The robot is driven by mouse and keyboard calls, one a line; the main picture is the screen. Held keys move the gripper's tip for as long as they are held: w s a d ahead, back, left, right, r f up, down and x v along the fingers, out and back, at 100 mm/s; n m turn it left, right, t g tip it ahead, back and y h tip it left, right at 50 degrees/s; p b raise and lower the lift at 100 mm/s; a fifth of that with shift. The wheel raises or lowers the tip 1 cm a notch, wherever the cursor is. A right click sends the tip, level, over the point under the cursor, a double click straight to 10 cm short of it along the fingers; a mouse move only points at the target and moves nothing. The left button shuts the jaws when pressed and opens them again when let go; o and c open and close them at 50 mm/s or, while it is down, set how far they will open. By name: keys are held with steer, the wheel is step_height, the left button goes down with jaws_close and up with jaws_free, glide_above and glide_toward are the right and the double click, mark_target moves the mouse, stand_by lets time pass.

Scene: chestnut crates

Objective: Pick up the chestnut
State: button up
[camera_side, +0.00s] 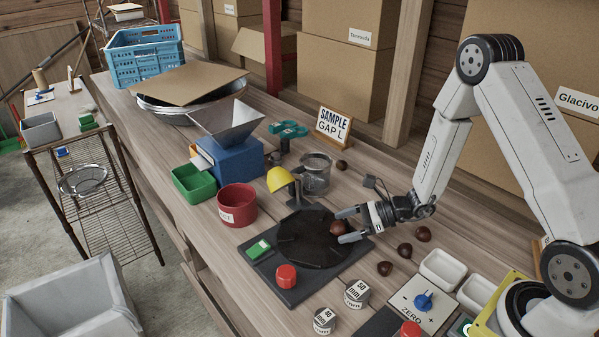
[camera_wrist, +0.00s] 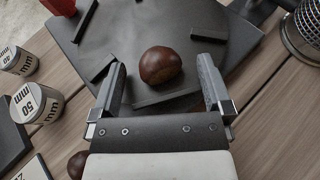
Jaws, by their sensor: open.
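A brown chestnut (camera_wrist: 160,65) lies on the dark round plate (camera_wrist: 205,22) of a flat black device. In the wrist view it sits between the tips of my open gripper (camera_wrist: 158,80), with a gap on each side. In the side view the same chestnut (camera_side: 337,228) shows between the fingers of my gripper (camera_side: 350,226), at the plate's right edge. The fingers are low, close to the plate (camera_side: 305,240). Whether they touch it I cannot tell. Other chestnuts (camera_side: 404,250) lie on the wooden table to the right, and one (camera_side: 342,165) lies behind.
The device has a red knob (camera_side: 286,276) and a green button (camera_side: 258,250) in front. White trays (camera_side: 442,268) lie right.

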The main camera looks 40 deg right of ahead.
steer(key=c, duration=1.3)
steer(key=shift+r, duration=0.1)
steer(key=shift+c, duration=0.2)
step_height(320, 180, up, 10)
steer(key=shift+w, duration=0.1)
stand_by(0.7)
